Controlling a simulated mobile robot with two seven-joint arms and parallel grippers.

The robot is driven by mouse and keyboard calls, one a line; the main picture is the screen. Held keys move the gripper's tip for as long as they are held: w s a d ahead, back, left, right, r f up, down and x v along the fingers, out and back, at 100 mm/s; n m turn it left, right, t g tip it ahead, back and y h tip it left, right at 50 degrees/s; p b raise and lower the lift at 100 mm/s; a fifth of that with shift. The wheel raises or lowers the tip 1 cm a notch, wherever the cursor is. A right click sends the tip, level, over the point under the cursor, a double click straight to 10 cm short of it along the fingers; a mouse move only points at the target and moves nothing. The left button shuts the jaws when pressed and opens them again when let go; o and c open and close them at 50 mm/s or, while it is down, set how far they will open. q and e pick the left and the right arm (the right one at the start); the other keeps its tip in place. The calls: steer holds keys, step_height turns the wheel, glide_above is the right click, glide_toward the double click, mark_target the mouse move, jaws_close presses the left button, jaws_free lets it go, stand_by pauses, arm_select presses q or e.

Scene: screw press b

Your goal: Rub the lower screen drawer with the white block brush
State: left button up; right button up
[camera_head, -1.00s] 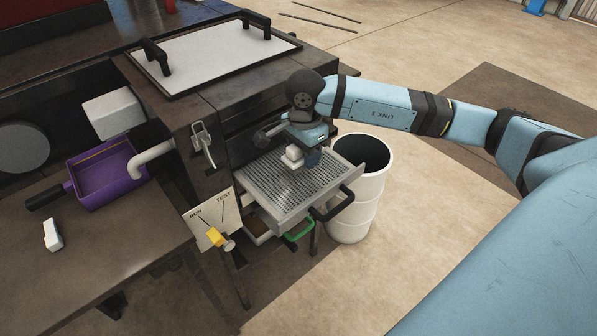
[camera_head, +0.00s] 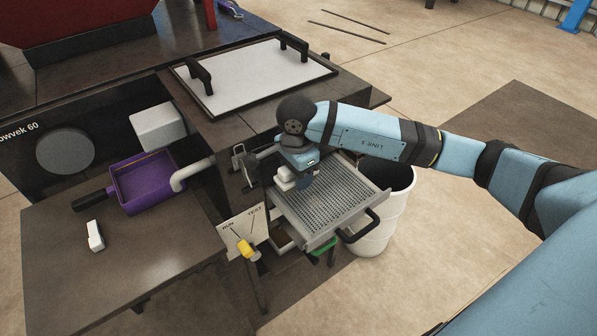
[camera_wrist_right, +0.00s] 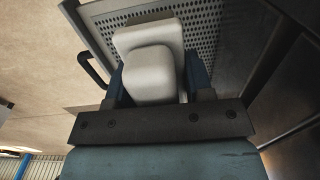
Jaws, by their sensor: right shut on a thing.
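The white block brush (camera_head: 285,182) is in my right gripper (camera_head: 297,181). The right wrist view shows the brush (camera_wrist_right: 150,72) between the two blue fingers. A pulled-out drawer with a perforated metal screen (camera_head: 335,200) and a black handle (camera_head: 360,228) lies under the brush, which is at the screen's left, inner edge. I cannot tell whether the brush touches the screen. The gripper and brush hide that corner of the drawer. My left gripper is not in view.
Beneath the screen drawer is a tray with a green handle (camera_head: 322,252). A white barrel (camera_head: 378,235) stands right of it. A RUN/TEST plate with a yellow lever (camera_head: 245,247) is at left. The side table (camera_head: 60,270) holds a small white object (camera_head: 95,236) and purple pan (camera_head: 148,183).

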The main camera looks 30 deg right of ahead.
steer(key=shift+f+b, duration=0.2)
steer(key=shift+b, duration=0.15)
step_height(320, 180, down, 7)
steer(key=b, duration=0.6)
steer(key=shift+r, duration=0.1)
steer(key=d+b, duration=0.1)
steer(key=d, duration=0.4)
steer(key=shift+w+d+r+b, duration=0.1)
steer(key=shift+w+b, duration=0.1)
steer(key=shift+b, duration=0.15)
steer(key=shift+w+d, duration=0.1)
steer(key=shift+d, duration=0.7)
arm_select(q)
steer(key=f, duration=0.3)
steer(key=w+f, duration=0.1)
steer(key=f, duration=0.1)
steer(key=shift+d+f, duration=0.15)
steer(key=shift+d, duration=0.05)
arm_select(e)
steer(key=shift+r, duration=0.1)
arm_select(q)
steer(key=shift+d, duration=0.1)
steer(key=shift+b, duration=0.3)
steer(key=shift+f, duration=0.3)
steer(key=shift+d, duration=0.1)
